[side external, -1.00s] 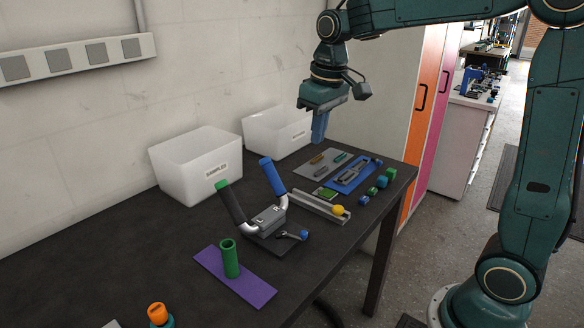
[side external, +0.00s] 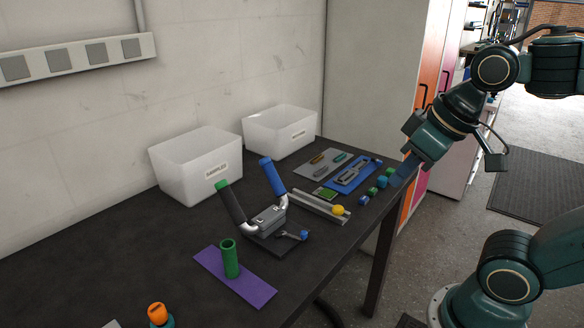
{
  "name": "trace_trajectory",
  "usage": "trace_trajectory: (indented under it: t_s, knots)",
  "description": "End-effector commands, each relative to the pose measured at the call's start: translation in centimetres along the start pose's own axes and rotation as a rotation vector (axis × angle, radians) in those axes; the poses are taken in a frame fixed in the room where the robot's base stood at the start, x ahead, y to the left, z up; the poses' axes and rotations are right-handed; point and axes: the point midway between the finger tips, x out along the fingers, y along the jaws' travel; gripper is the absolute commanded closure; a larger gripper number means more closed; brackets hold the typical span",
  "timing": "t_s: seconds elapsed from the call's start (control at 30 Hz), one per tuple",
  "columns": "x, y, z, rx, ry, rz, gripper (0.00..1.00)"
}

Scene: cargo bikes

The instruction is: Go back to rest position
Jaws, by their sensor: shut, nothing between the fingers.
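My gripper (side external: 402,171) hangs at the right edge of the black table (side external: 95,258), in front of the orange and magenta cabinet doors in the picture.
Two white bins (side external: 187,182) (side external: 268,148) stand along the wall. A handlebar fixture (side external: 268,215), a green cylinder (side external: 230,259) on a purple plate (side external: 250,291), a grey rail with a yellow knob (side external: 338,210) and a blue tray (side external: 342,188) are on the table.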

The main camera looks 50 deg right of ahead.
Motion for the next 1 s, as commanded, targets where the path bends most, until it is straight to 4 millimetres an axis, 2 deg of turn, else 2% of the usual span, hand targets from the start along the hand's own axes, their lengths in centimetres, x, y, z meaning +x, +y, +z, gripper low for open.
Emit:
trace_trajectory:
  t_s: [0.1, 0.23, 1.0]
  knots:
    - [0.1, -0.1, 1.2, 0.001, 0.022, -0.003, 1.0]
    - [0.2, -0.2, 1.8, 0.002, 0.03, -0.004, 1.0]
    - [0.2, -0.2, 1.8, 0.001, 0.03, -0.004, 1.0]
